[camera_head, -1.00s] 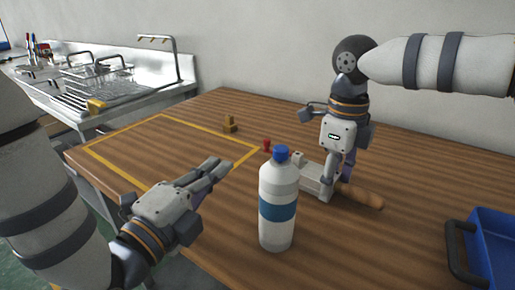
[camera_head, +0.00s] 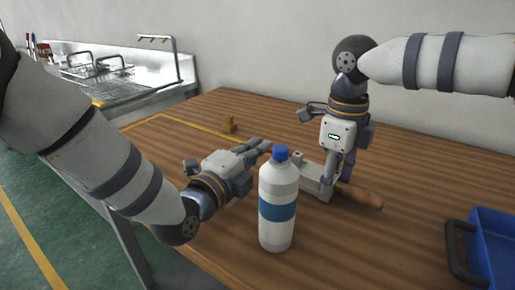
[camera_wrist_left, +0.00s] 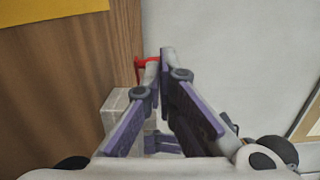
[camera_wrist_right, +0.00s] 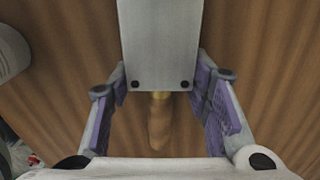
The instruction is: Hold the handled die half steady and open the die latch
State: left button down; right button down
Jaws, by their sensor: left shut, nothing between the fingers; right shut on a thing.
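The die is a pale grey block (camera_head: 312,176) with a wooden handle (camera_head: 362,196), lying on the table behind the bottle. My right gripper (camera_head: 328,190) comes down from above, shut across the handled half. In the right wrist view the grey block (camera_wrist_right: 160,45) lies between the fingers, with the handle (camera_wrist_right: 160,124) below it. My left gripper (camera_head: 266,147) is shut and empty at the die's left end. In the left wrist view the red latch (camera_wrist_left: 138,68) is just left of the fingertips (camera_wrist_left: 160,62), touching or nearly so. The latch is hidden in the head view.
A white bottle (camera_head: 278,208) with a blue cap stands close in front of the die, beside my left gripper. A blue tray (camera_head: 497,240) sits at the right edge. The table's right middle is clear.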

pick_arm(q)
jog(key=shift+w, duration=0.1)
jog(key=shift+w+m+g+h, duration=0.6)
jog(key=shift+m+h, duration=0.1)
jog(key=shift+h, duration=0.2)
jog(key=shift+w+d, duration=0.15)
jog(key=shift+w, duration=0.85)
jog(key=s+a, duration=0.2)
jog(key=a, duration=0.1)
jog(key=s+a, duration=0.3)
jog(key=a, duration=0.1)
jog(key=s+a, duration=0.3)
jog(key=a, duration=0.1)
jog(key=shift+s+a, duration=0.15)
jog(key=shift+a, duration=0.1)
pick_arm(e)
jog(key=c, duration=0.8)
grip_release()
jog(key=shift+o, duration=0.2)
